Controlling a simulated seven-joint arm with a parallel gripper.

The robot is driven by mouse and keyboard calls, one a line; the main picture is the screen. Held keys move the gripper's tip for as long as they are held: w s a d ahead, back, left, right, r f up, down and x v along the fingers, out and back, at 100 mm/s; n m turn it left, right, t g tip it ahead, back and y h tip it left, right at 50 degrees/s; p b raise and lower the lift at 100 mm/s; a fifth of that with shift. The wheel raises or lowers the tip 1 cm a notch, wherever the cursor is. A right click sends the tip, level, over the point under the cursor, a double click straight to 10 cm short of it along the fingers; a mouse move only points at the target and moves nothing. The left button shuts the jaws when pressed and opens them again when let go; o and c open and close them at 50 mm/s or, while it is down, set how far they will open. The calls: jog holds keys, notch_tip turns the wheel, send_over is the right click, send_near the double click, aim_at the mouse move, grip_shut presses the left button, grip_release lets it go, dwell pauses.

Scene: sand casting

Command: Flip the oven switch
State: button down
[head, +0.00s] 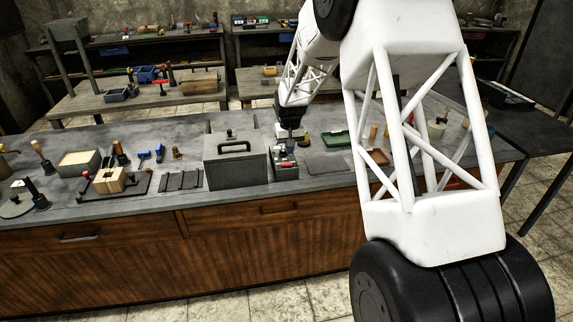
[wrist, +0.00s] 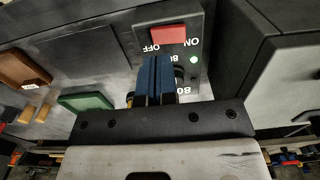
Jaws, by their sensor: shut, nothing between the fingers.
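The red oven switch (wrist: 168,34) sits on a dark control panel (wrist: 198,20) marked ON and OFF in the wrist view. In the head view the control box (head: 286,172) stands against the right side of the grey oven (head: 235,172), which has a black handle on top. My gripper (wrist: 156,60) is shut and empty, its blue fingertips just below the switch in the wrist picture. Contact with the switch is not visible. In the head view my gripper (head: 290,139) is above the control box. The fingers partly cover the panel's markings.
A green tray (head: 336,139) and a brown tray (head: 376,157) lie right of the control box, with a flat dark plate (head: 327,165) nearer. Left of the oven are a dark rack (head: 180,181) and a wooden mold (head: 110,180). My arm hides part of the bench's right side.

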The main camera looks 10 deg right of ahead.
aim_at(290, 164)
jog(key=shift+r, duration=1.2)
jog(key=shift+s+r, duration=0.1)
jog(key=shift+s+r, duration=0.15)
jog(key=shift+r, duration=0.1)
jog(key=s+r+t, duration=0.1)
jog(key=s+r, duration=0.7)
jog(key=s, duration=0.5)
jog(key=s+r, duration=0.9)
jog(key=s, duration=0.4)
jog(key=s+a+t, duration=0.1)
jog(key=s, duration=2.6)
jog(key=shift+s+f+t, duration=0.15)
jog(key=shift+s+t, duration=0.15)
jog(key=shift+s, duration=0.05)
jog(key=shift+a, duration=0.1)
